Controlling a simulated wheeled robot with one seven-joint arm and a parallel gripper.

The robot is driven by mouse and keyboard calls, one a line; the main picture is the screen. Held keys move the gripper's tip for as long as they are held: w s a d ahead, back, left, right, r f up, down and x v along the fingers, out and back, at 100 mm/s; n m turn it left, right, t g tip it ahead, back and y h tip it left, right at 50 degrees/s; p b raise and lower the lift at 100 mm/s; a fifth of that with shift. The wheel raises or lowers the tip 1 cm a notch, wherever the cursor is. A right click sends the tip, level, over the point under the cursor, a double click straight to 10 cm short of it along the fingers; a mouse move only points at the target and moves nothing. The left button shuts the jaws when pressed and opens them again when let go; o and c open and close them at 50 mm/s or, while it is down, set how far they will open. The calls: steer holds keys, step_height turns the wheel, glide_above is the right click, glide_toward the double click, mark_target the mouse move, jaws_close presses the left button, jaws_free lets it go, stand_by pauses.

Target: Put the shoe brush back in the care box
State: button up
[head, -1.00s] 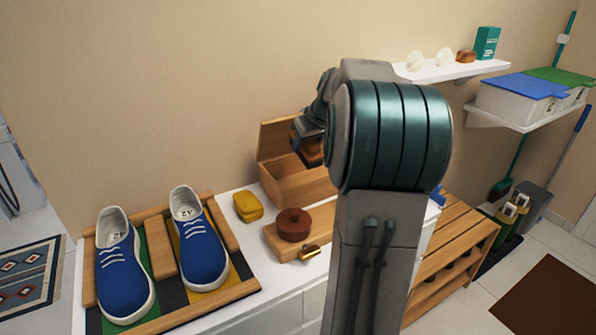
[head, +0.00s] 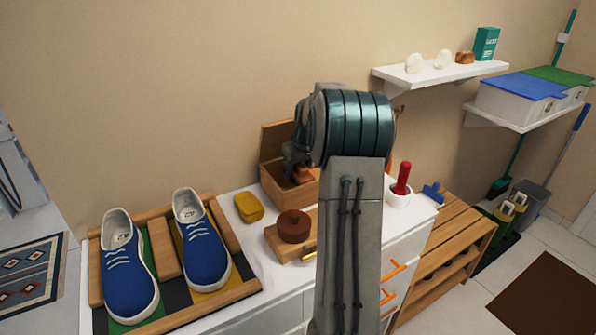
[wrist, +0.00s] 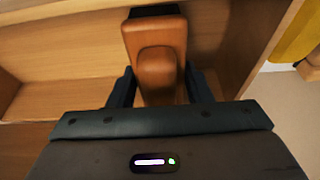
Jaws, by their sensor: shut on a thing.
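The shoe brush (wrist: 155,40) has a glossy orange-brown wooden body with a dark end. My gripper (wrist: 160,88) is shut on it, one dark finger on each side. The care box (head: 283,195) is an open wooden box with its lid raised against the wall. In the head view the brush (head: 303,172) is at the box opening, partly hidden by my gripper and arm. In the wrist view, the wooden walls of the box (wrist: 60,45) surround the brush. I cannot tell whether the brush touches the box floor.
A yellow sponge (head: 248,207) and a round brown tin (head: 294,226) on a wooden block stand in front of the box. Blue shoes (head: 202,255) lie on a rack at left. A red-handled tool (head: 402,180) stands in a white pot at right.

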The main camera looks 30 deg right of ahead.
mark_target(299, 176)
steer(key=shift+w+f+g, duration=0.1)
steer(key=shift+f+g, duration=0.15)
steer(key=shift+g, duration=0.15)
steer(key=shift+f, duration=1.15)
steer(key=shift+f, duration=0.2)
steer(key=o, duration=0.9)
steer(key=shift+r, duration=0.1)
